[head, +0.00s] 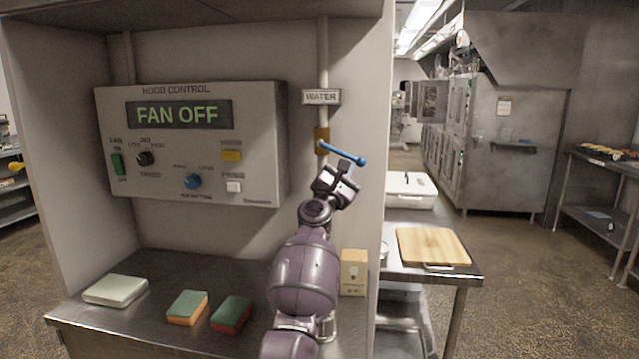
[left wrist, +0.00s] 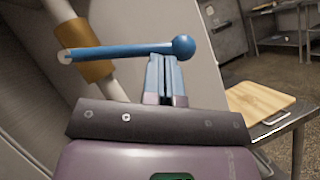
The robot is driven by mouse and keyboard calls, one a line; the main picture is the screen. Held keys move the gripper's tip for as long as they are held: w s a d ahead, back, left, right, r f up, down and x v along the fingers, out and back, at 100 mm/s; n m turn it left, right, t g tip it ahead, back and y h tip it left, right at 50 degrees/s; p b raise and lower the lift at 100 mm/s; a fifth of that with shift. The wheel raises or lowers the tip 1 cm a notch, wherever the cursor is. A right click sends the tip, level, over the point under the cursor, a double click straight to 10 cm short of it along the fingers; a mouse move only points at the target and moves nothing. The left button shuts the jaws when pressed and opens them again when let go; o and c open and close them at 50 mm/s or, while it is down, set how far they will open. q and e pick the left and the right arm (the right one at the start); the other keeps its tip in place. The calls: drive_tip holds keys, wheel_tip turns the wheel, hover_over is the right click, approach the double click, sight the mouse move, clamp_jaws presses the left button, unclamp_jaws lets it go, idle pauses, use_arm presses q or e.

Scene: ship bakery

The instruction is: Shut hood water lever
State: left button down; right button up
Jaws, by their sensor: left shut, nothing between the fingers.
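The water lever (head: 341,152) is a blue bar with a ball at its right end. It sticks out crosswise from a brass valve (head: 321,140) on the vertical pipe below the WATER sign (head: 321,97). My left gripper (head: 346,166) is shut and empty, just below the lever near its ball end. In the left wrist view the lever (left wrist: 120,50) runs across, with the brass valve (left wrist: 85,50) behind its left part. The fingertips (left wrist: 165,60) meet the lever's lower edge there, just left of the ball; I cannot tell whether they touch. My right gripper is not in view.
The hood control panel (head: 255,140) reads FAN OFF, left of the pipe. A wooden board (head: 432,246) lies on the table at right.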

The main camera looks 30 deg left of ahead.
use_arm(q)
drive_tip(key=r, duration=0.1)
drive_tip(key=d+r+n+y, duration=0.1)
drive_tip(key=r+n+p, duration=0.1)
drive_tip(key=shift+w+d+r+t+y, duration=0.2)
drive_tip(key=shift+d+r+t+y, duration=0.1)
drive_tip(key=shift+d, duration=0.1)
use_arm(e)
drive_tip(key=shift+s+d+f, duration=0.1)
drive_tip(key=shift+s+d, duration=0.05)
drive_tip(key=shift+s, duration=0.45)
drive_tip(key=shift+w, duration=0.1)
